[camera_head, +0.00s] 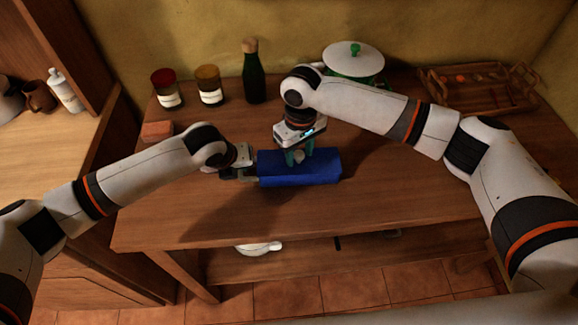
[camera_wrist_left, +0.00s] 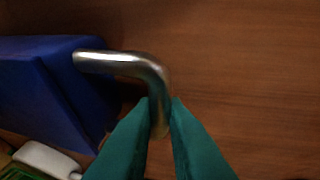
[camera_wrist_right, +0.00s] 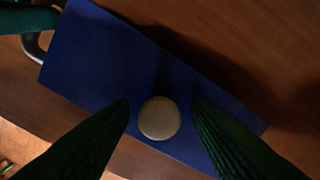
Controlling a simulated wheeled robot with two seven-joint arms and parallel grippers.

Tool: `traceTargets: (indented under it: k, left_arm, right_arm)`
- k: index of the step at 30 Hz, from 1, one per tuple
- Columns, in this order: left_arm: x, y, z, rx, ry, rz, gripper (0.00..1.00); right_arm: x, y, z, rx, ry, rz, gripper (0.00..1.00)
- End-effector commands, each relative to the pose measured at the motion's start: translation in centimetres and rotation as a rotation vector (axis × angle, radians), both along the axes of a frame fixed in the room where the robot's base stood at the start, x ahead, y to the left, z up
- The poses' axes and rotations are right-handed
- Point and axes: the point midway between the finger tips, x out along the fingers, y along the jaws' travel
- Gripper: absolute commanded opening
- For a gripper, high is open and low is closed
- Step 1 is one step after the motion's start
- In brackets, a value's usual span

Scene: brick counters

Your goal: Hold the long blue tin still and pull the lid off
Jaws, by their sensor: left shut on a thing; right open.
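The long blue tin (camera_head: 325,168) lies on the wooden counter in the head view, with its lid on top; it also shows in the left wrist view (camera_wrist_left: 45,85). A bent metal handle (camera_wrist_left: 115,63) sticks out from its end. My left gripper (camera_wrist_left: 160,105) is shut on this handle. In the right wrist view the blue lid (camera_wrist_right: 100,55) carries a round pale knob (camera_wrist_right: 159,118). My right gripper (camera_wrist_right: 160,108) is open above the lid, its fingers on either side of the knob. The seam between lid and tin cannot be made out.
Two labelled jars (camera_head: 209,86) and a dark green bottle (camera_head: 253,75) stand at the back. A white-lidded green pot (camera_head: 353,60) and a wooden tray (camera_head: 480,100) are at the back right. A reddish block (camera_head: 157,130) lies at the left. The counter's front is clear.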

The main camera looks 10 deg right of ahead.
Motion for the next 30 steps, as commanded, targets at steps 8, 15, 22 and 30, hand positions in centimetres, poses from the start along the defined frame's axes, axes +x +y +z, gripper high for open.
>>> traceTargets:
  k: [8, 15, 22, 30]
  left_arm:
    - [0.0, 0.0, -0.1, 0.001, 0.002, 0.000, 0.00]
    - [0.0, 0.0, -0.1, 0.001, 0.002, 0.000, 0.00]
    - [0.0, 0.0, -0.1, 0.002, 0.002, 0.000, 0.00]
    - [0.0, 0.0, -0.1, 0.002, 0.002, 0.000, 0.00]
  right_arm:
    - [0.0, 0.0, 0.0, 0.001, -0.001, 0.000, 0.19]
    - [0.0, 0.0, 0.0, 0.000, -0.001, -0.001, 0.00]
    - [0.0, -0.1, 0.2, 0.001, -0.002, -0.001, 0.00]
    - [0.0, 0.0, 2.0, 0.002, -0.003, 0.000, 0.00]
